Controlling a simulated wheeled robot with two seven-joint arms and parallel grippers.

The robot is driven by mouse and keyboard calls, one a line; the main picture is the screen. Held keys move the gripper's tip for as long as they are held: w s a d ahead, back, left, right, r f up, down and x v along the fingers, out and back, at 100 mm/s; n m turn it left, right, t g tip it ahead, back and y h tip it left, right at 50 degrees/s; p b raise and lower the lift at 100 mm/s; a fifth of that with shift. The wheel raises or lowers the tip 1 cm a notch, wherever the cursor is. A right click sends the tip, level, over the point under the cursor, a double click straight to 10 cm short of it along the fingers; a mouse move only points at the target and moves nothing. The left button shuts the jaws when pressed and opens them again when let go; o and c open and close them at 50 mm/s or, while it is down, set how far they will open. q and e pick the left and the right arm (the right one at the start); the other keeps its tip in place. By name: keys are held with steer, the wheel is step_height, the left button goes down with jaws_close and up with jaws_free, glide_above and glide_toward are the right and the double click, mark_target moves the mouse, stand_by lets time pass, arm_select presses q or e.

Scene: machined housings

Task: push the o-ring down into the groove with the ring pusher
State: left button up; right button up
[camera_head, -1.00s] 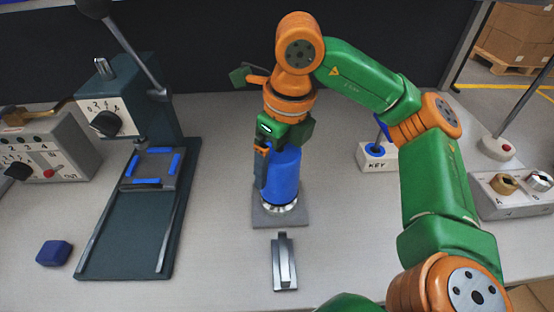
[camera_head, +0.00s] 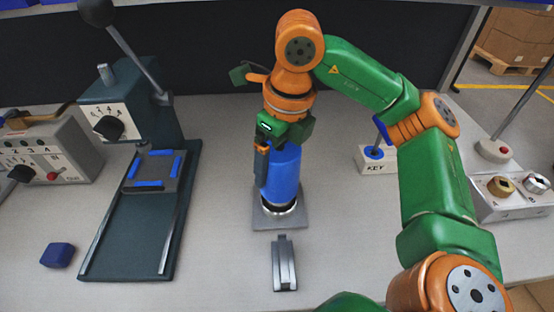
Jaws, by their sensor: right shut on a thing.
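The ring pusher (camera_head: 285,175) is a blue cylinder standing upright at the middle of the table. My right gripper (camera_head: 272,148) is above it and shut on its upper part; one finger shows along its left side. Under the pusher is a metal housing (camera_head: 268,214) on a grey square plate (camera_head: 292,224). A dark band shows between the pusher's lower edge and the housing's rim. I cannot tell whether it is the o-ring or a shadowed opening, nor whether the pusher touches it. The groove is hidden. My left gripper is not in view.
A metal clip-like block (camera_head: 284,264) lies in front of the plate. A dark lever press (camera_head: 125,220) and a blue block (camera_head: 57,255) are on the left. A KEY box (camera_head: 377,163) and a grey holder (camera_head: 505,205) are on the right.

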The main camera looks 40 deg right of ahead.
steer(key=shift+r+p, duration=4)
steer(key=shift+r, duration=0.75)
steer(key=shift+f, duration=0.1)
